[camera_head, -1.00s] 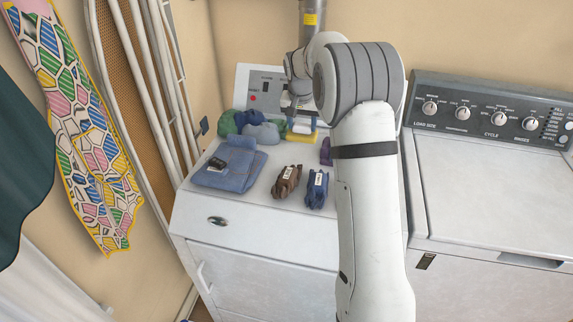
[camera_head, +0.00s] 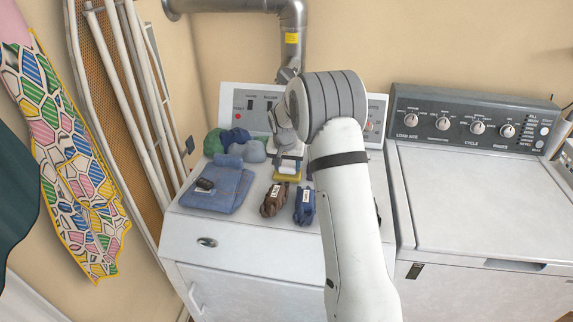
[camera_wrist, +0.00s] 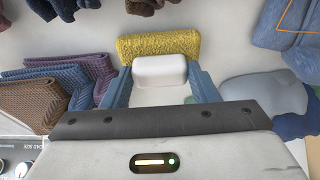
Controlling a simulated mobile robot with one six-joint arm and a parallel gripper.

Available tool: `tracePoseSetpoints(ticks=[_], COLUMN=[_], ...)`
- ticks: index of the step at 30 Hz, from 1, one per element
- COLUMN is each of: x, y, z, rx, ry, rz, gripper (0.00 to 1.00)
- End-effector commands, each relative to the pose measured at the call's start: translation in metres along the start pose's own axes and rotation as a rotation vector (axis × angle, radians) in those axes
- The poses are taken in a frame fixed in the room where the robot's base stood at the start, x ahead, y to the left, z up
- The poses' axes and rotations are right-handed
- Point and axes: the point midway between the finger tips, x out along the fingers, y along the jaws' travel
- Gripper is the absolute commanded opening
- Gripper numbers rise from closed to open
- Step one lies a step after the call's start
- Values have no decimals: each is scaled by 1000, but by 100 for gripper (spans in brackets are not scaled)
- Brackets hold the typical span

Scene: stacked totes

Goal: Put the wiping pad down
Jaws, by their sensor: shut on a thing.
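The wiping pad has a yellow fuzzy face (camera_head: 287,178) and a white handle block. It is over the back middle of the white dryer top (camera_head: 240,222), behind the brown and blue bundles. My gripper (camera_head: 287,163) is shut on the pad. In the wrist view, the blue fingers of my gripper (camera_wrist: 160,78) flank the white handle (camera_wrist: 160,70), with the yellow pad (camera_wrist: 158,46) beyond it. I cannot tell whether the pad touches the dryer top. My arm hides part of the top to its right.
A folded blue towel (camera_head: 226,192) with a dark object on it lies left. Brown (camera_head: 272,203) and blue (camera_head: 304,208) tagged bundles lie in front. Rounded cloth bundles (camera_head: 250,152) sit back left. Folded cloths (camera_wrist: 45,100) show in the wrist view. The washer (camera_head: 470,200) stands right.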

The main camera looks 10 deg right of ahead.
Motion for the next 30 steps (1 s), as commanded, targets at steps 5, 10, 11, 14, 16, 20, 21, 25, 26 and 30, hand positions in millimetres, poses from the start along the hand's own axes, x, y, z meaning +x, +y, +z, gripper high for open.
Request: tracePoseSetpoints(ticks=[5,10,11,14,16,20,21,25,26,30], x=[2,2,2,2,2,-3,-6,-27,-34,-65], y=[0,-1,-1,-1,-1,-1,-1,-2,-2,-2], z=[1,1,1,1,1,0,0,0,0,0], rx=[0,-1,-1,-1,-1,-1,-1,-1,-1,-1], ry=[0,0,0,0,0,0,2,4,4,4], rz=[0,0,0,0,0,0,-1,-2,-3,-3], gripper=[61,75,76,76,76,76,76,76,76,76])
